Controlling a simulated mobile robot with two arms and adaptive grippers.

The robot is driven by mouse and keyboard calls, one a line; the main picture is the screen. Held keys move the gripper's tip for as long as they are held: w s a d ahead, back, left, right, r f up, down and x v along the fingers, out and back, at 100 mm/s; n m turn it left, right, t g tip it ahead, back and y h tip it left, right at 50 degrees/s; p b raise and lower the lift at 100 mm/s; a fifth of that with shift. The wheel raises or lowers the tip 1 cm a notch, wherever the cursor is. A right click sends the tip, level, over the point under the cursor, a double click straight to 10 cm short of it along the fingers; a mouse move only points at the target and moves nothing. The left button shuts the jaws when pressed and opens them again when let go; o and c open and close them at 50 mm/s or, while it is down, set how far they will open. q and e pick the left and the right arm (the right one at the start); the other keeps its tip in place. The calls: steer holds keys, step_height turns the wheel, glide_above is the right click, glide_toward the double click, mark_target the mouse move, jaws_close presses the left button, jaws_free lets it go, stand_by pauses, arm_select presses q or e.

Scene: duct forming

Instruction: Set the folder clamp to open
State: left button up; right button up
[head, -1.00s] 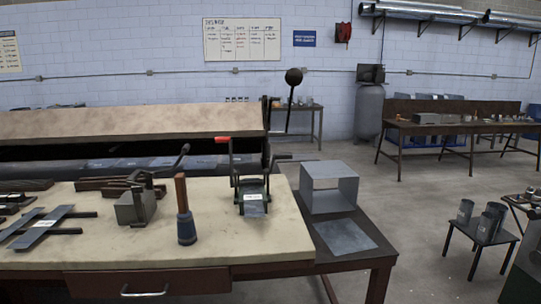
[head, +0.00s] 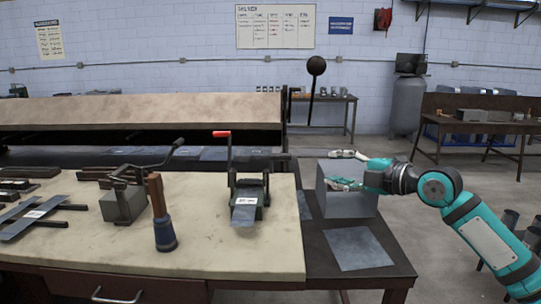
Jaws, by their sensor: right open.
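A large folding machine with a long tan beam (head: 140,112) stands behind the bench. At its right end an upright lever with a black ball knob (head: 316,66) leans slightly right. A small bench tool (head: 250,190) with a raised red-tipped handle (head: 222,134) stands on the bench with a sheet-metal piece in its front. I cannot tell from a label which of these is the folder clamp. My right gripper (head: 343,169) is open and empty, reaching in from the right, in front of or above the grey square duct piece (head: 350,205). My left gripper is not in view.
A flat metal sheet (head: 358,248) lies on the dark side table (head: 320,262). A wooden-handled tool (head: 160,215), a grey block with a lever (head: 122,204) and metal strips (head: 35,215) occupy the bench's left. The bench top (head: 210,250) is clear at its front right.

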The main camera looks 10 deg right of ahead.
steer(key=p, duration=0.3)
glide_toward(285, 157)
steer(key=p+x, duration=0.4)
steer(key=x, duration=0.6)
steer(key=shift+w+a+f, duration=0.1)
steer(key=shift+w+a, duration=0.1)
steer(key=shift+w, duration=0.15)
steer(key=shift+w+f, duration=0.15)
steer(key=shift+w, duration=0.1)
steer(key=shift+c, duration=0.4)
jaws_close()
